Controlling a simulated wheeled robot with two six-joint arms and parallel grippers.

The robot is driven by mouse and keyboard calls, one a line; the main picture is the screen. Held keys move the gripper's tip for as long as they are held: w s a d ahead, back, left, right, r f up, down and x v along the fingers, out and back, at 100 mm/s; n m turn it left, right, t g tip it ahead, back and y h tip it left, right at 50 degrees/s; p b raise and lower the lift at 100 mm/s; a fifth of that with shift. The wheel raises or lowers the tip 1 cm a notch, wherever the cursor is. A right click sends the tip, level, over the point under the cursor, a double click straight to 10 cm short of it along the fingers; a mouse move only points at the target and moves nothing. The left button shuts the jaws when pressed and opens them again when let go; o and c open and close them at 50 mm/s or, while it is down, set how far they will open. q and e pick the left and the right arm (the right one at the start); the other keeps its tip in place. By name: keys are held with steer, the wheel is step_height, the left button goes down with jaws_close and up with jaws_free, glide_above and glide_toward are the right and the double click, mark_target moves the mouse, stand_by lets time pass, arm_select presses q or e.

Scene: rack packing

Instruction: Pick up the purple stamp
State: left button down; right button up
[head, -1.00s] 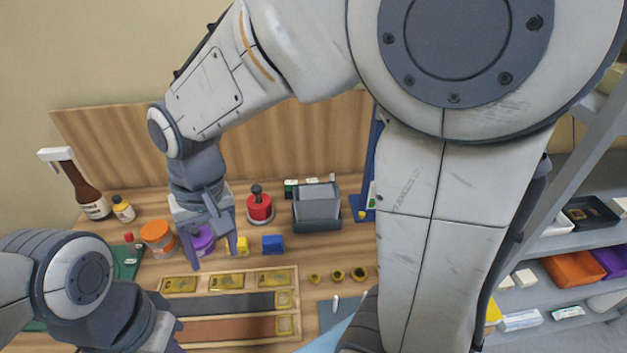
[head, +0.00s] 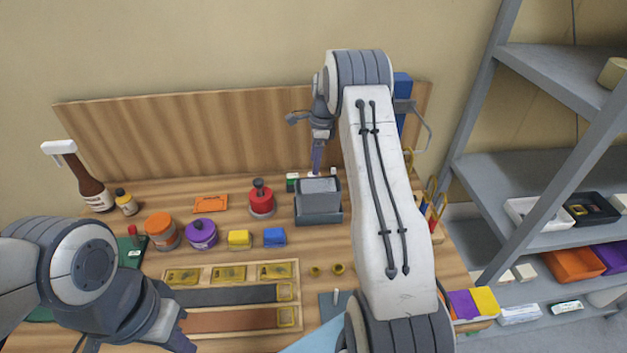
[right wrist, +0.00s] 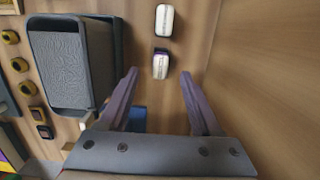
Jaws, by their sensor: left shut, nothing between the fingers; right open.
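The small stamp with a purple band and a white top (right wrist: 160,65) lies on the wooden table beside the grey box. In the head view, my right gripper (head: 315,170) is at the back of the table by the small stamps, partly covering that spot. In the right wrist view, my right gripper (right wrist: 158,75) is open and empty, with the purple-banded stamp centred between its fingertips, apart from both fingers. Whether the fingers are level with it is unclear. My left gripper (head: 180,340) is shut and empty at the lower left.
The grey box (head: 318,200) stands close to the stamps. Another white-topped stamp (right wrist: 164,22) lies just beyond. A green-sided stamp (head: 292,182), red-based stamp (head: 262,203) and purple jar (head: 201,233) are to the left. A wooden back panel (head: 200,145) rises behind.

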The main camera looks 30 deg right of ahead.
step_height(320, 180, down, 6)
steer(key=p, duration=0.2)
steer(key=shift+a+r+p, duration=0.15)
steer(key=shift+r+p, duration=0.05)
steer(key=shift+p, duration=0.15)
steer(key=shift+w+f, duration=0.1)
steer(key=shift+f, duration=0.05)
jaws_close()
